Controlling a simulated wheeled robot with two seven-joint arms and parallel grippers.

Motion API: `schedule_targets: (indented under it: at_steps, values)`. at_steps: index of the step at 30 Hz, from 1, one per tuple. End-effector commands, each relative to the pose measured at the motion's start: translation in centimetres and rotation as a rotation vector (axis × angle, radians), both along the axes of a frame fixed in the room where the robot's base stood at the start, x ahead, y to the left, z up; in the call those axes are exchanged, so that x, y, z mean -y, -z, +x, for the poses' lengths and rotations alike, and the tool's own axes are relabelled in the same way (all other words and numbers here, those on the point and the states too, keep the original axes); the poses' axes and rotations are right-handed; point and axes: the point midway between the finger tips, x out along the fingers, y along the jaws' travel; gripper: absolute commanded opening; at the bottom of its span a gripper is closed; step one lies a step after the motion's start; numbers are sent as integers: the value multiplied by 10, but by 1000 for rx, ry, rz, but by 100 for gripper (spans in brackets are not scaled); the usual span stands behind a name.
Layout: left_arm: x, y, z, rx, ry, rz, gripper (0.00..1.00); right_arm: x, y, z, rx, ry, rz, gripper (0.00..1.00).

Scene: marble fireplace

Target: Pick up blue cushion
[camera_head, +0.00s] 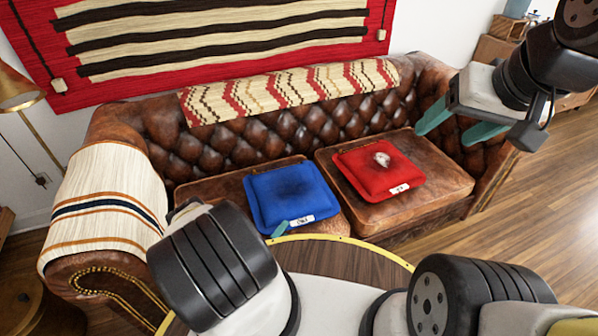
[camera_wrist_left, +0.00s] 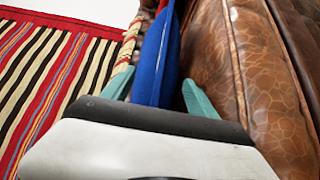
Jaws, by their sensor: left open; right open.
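The blue cushion (camera_head: 290,190) lies on the left seat of the brown leather sofa (camera_head: 262,140), with a white label at its front edge. My left gripper (camera_head: 279,229) is at the cushion's front edge, mostly hidden behind my arm, with a teal fingertip showing. In the left wrist view, the left gripper's teal fingers (camera_wrist_left: 157,90) are open on either side of the blue cushion's edge (camera_wrist_left: 153,55). Contact between fingers and cushion cannot be told. My right gripper (camera_head: 450,124) is open and empty, above the sofa's right end.
A red cushion (camera_head: 378,172) with a pale object on it lies on the right seat. A round yellow-rimmed dark wooden table (camera_head: 340,254) stands before the sofa. A striped blanket (camera_head: 108,205) covers the left armrest. Open wooden floor (camera_head: 530,215) lies at right.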

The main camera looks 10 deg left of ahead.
Motion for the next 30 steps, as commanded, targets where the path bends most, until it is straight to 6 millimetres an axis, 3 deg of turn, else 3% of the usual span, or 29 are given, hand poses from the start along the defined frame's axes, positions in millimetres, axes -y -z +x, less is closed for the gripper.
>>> schedule_targets:
  at_steps: [9,18,28,30]
  values:
    - [20,-1,40,0,2,1,68,0,0,0,0,0,0,65]
    - [21,-1,45,0,0,-1,68,0,0,0,0,0,0,65]
    - [21,-1,45,-1,0,-1,5,0,0,0,0,0,0,65]
    - [20,-2,46,3,0,0,0,0,0,0,0,0,0,65]
